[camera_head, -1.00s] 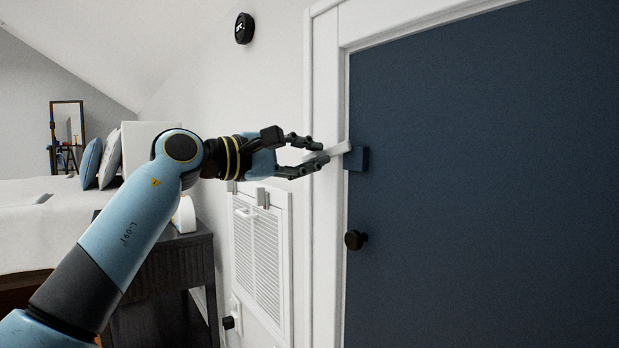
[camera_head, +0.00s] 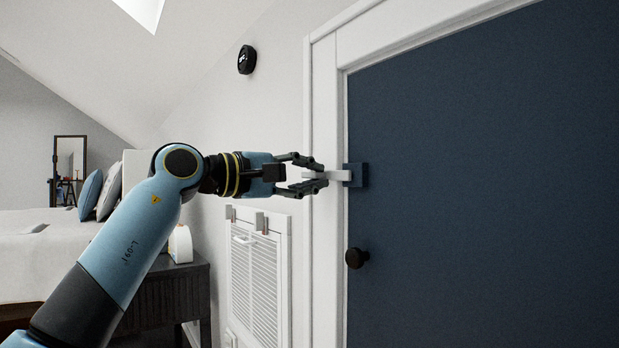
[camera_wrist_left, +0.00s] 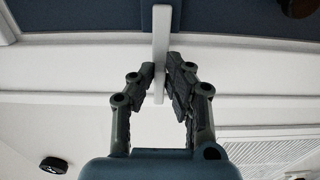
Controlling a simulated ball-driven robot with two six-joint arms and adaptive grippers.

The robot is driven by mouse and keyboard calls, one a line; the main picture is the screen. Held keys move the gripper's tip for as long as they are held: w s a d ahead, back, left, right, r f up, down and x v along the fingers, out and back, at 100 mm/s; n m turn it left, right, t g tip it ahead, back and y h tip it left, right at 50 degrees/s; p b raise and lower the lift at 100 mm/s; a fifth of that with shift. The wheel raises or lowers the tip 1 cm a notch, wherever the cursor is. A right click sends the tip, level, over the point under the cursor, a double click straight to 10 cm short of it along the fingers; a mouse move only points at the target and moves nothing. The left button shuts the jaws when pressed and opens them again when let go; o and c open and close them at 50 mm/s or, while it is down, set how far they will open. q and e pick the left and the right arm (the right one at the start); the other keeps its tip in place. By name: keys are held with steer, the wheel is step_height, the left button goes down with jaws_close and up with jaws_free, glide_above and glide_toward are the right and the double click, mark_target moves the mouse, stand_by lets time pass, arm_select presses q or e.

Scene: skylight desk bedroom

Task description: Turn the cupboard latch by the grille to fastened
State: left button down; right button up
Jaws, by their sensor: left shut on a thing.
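The latch is a white bar (camera_head: 339,175) on a dark blue block (camera_head: 356,175) at the left edge of the blue cupboard door (camera_head: 480,190). The bar lies about level in the head view and reaches left across the white frame. My left gripper (camera_head: 319,175) is shut on the bar, near its free left end. In the left wrist view, the latch bar (camera_wrist_left: 161,35) stands between the fingertips of my left gripper (camera_wrist_left: 161,82). My right gripper is not in view.
A white grille (camera_head: 256,280) is low on the wall, left of the door frame. A dark round knob (camera_head: 357,258) sticks out below the latch. A dark cabinet (camera_head: 165,298) and a bed (camera_head: 50,250) stand at the left. A black round device (camera_head: 247,60) is high on the wall.

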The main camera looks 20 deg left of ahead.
arm_select(q)
steer(key=shift+f, duration=0.15)
steer(key=c, duration=1.4)
jaws_free()
steer(key=shift+o, duration=0.2)
steer(key=v, duration=1.2)
